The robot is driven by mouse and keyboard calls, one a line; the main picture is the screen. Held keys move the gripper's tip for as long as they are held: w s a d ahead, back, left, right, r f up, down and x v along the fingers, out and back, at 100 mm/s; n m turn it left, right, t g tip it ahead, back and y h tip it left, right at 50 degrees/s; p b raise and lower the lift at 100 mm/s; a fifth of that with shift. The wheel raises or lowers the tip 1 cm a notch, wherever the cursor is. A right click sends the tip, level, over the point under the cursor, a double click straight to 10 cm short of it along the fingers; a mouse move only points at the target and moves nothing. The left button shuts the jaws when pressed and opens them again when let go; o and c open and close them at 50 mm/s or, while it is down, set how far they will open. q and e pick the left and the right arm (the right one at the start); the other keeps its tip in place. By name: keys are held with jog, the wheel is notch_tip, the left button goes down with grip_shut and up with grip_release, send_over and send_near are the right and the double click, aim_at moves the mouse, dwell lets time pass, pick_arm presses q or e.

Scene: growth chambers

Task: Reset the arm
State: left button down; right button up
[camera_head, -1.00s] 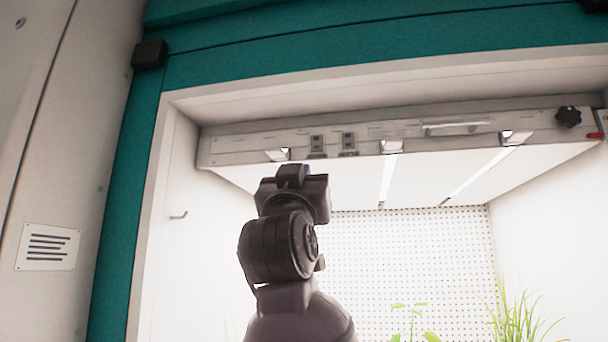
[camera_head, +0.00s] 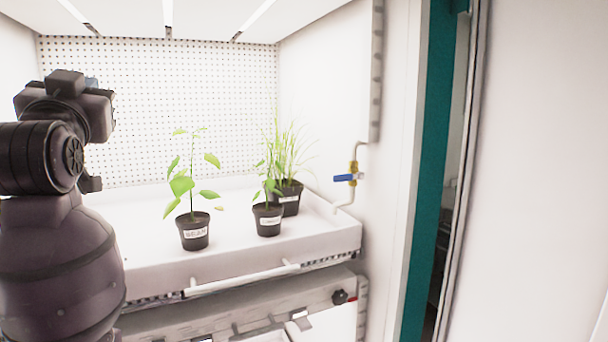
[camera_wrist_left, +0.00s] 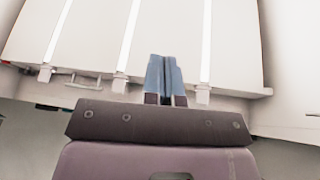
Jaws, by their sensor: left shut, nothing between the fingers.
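My left arm rises along the left side of the head view, in front of the growth chamber. In the left wrist view my left gripper (camera_wrist_left: 164,75) has its two blue fingers together with nothing between them. It points toward the white lamp panel (camera_wrist_left: 175,35) with its bright strips. In the head view the gripper is mostly hidden behind the wrist; only a bit of blue (camera_head: 92,82) shows. My right gripper is in neither view.
A white tray (camera_head: 270,258) in the chamber holds several potted plants, among them a bean plant (camera_head: 194,230) and a grassy plant (camera_head: 290,195). A blue-handled valve (camera_head: 345,178) is on the right wall. A teal door frame (camera_head: 425,180) stands farther right.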

pick_arm(q)
jog(key=s+f+m+g+h, duration=0.3)
jog(key=f+g, duration=0.6)
jog(key=f, duration=2.8)
jog(key=s+d+f+n+g+h, duration=0.15)
jog(key=s+f+g, duration=0.35)
jog(key=s+f, duration=0.75)
jog(key=s+d+f+g+h, duration=0.2)
jog(key=s+f+g, duration=0.2)
jog(key=s+f, duration=0.8)
jog(key=w+f+t, duration=0.6)
jog(key=f+t, duration=0.2)
jog(key=shift+w+f+m, duration=0.3)
jog(key=shift+f+m, duration=0.1)
jog(key=shift+m, duration=0.05)
jog(key=shift+a, duration=0.1)
